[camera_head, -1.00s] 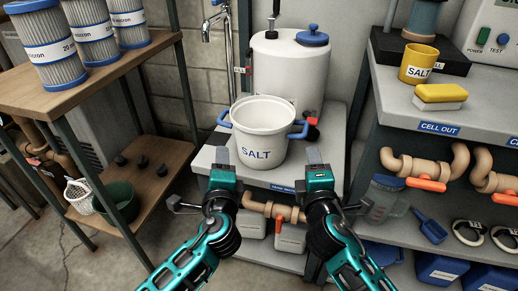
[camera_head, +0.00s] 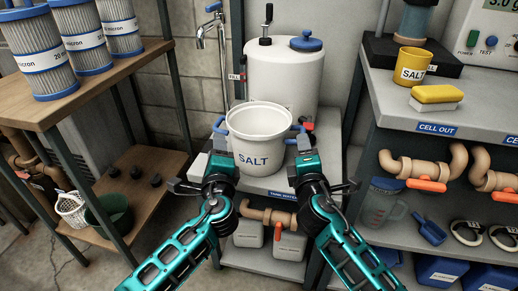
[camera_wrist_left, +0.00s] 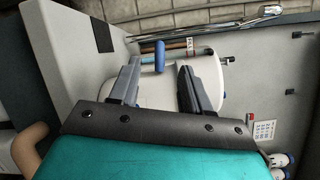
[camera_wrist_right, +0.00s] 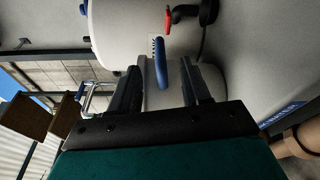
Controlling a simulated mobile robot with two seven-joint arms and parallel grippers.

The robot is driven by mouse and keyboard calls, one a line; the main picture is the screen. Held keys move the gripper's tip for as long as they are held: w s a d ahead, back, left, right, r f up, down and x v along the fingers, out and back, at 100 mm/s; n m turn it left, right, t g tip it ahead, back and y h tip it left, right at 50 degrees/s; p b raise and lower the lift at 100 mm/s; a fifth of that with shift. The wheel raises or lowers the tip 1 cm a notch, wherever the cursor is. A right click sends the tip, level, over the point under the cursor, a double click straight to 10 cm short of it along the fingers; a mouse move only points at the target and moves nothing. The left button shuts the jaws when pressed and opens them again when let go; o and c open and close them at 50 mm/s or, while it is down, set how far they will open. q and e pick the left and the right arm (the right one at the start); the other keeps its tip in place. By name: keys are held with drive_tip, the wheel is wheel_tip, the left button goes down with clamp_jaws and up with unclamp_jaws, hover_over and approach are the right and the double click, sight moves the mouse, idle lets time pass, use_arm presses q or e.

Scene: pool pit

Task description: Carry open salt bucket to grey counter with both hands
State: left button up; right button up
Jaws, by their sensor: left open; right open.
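The open white salt bucket (camera_head: 257,137), with SALT in blue on its front, stands upright on a low grey shelf (camera_head: 262,187) in front of a white tank. It has a blue handle on each side. My left gripper (camera_head: 219,145) is open at the bucket's left side; its wrist view shows the left blue handle (camera_wrist_left: 160,56) ahead, near the two fingers. My right gripper (camera_head: 302,142) is open at the right side; its wrist view shows the right blue handle (camera_wrist_right: 161,65) between and just beyond the fingers. The grey counter (camera_head: 440,112) is at the right.
The white tank (camera_head: 283,75) with a blue cap stands close behind the bucket. A yellow salt cup (camera_head: 412,66) and a sponge (camera_head: 435,97) are on the counter, with a clear strip at its front. A wooden rack (camera_head: 85,75) holds filters at the left.

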sight(216, 131)
use_arm(q)
drive_tip(key=w, duration=0.2)
drive_tip(key=w+a, duration=0.1)
drive_tip(key=w, duration=0.5)
drive_tip(key=shift+a, duration=0.25)
use_arm(e)
drive_tip(key=w, duration=0.8)
drive_tip(key=shift+f, duration=0.15)
use_arm(q)
drive_tip(key=c, duration=0.9)
use_arm(e)
clamp_jaws()
use_arm(q)
clamp_jaws()
drive_tip(key=shift+f, duration=0.15)
